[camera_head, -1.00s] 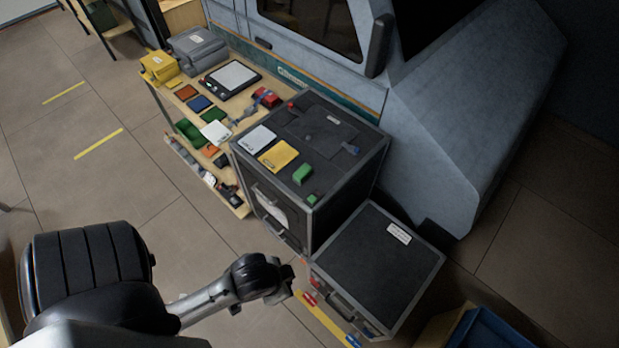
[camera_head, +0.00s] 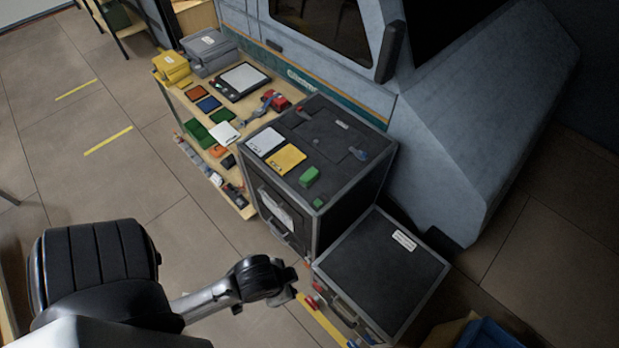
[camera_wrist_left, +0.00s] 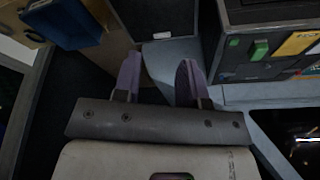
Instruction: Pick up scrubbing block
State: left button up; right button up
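Several small blocks and pads are in view, and none is clearly marked as a scrubbing block. A green block (camera_head: 309,177) lies on top of the tall black case (camera_head: 343,201), right of a yellow card. This green block also shows in the left wrist view (camera_wrist_left: 258,50), at upper right. A smaller green piece (camera_head: 318,203) lies near the case's front corner. My left gripper (camera_wrist_left: 159,72) is open and empty, its two purple fingers apart. It is away from the green block, near the low black case in the head view. My right gripper is not in view.
A wooden bench (camera_head: 246,213) beside the van (camera_head: 468,120) holds several coloured pads, a scale (camera_head: 240,80), a grey box (camera_head: 209,51) and a yellow box (camera_head: 172,68). The low black case (camera_head: 384,270) stands in front. A blue bin (camera_head: 486,335) is at lower right.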

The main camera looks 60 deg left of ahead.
pick_arm(q)
jog(key=o, duration=0.7)
jog(key=shift+d, duration=0.15)
